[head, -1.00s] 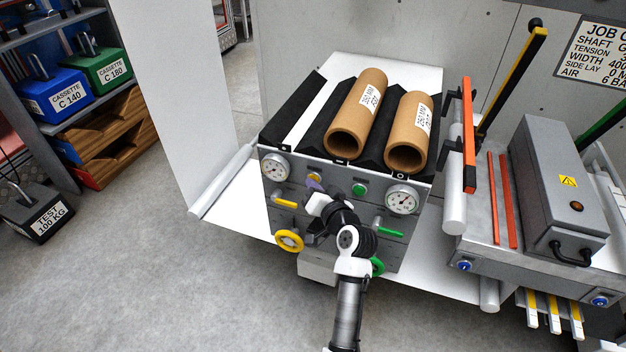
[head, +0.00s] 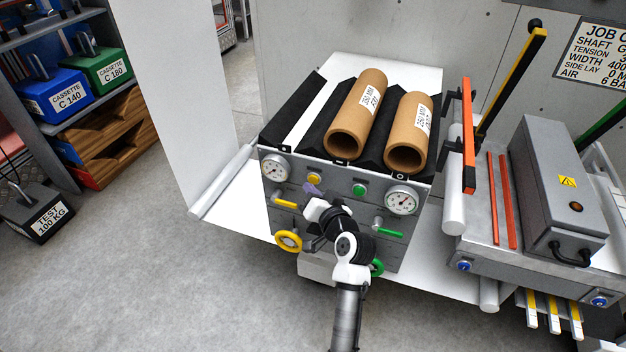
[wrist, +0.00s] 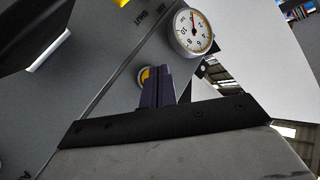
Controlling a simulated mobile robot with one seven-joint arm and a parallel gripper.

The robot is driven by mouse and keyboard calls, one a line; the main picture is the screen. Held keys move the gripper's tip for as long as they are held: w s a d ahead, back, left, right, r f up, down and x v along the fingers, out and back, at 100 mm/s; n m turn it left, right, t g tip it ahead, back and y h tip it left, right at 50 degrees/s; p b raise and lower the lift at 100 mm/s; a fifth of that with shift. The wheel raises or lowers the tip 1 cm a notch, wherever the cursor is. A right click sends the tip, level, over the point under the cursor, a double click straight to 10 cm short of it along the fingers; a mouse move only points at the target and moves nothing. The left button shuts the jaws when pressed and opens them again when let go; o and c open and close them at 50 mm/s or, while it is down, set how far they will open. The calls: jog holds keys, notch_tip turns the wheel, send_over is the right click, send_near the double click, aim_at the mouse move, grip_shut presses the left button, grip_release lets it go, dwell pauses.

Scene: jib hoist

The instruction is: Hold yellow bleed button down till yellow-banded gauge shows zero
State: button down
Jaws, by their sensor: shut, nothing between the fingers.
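The yellow bleed button (head: 314,178) is on the grey panel front, right of the left gauge (head: 274,168). In the wrist view the button (wrist: 144,76) is partly covered by my finger tips. My gripper (head: 313,189) has its purple fingers shut and empty, just below the button in the head view. The fingers (wrist: 158,84) lie beside and over the button in the wrist view; I cannot tell whether they touch it. The gauge (wrist: 192,32) there has a yellow arc and a needle pointing up in the picture; its value is too small to read surely.
A green button (head: 360,190) and the right gauge (head: 401,201) are on the same panel. A yellow lever (head: 285,203), a yellow handwheel (head: 289,240) and a green lever (head: 389,233) sit lower. Brown cores (head: 357,115) lie on top. Open floor lies left.

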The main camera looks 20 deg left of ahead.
jog(key=shift+s, duration=0.15)
jog(key=s, duration=0.5)
jog(key=shift+a+p, duration=0.1)
jog(key=shift+p, duration=0.2)
dwell(0.5)
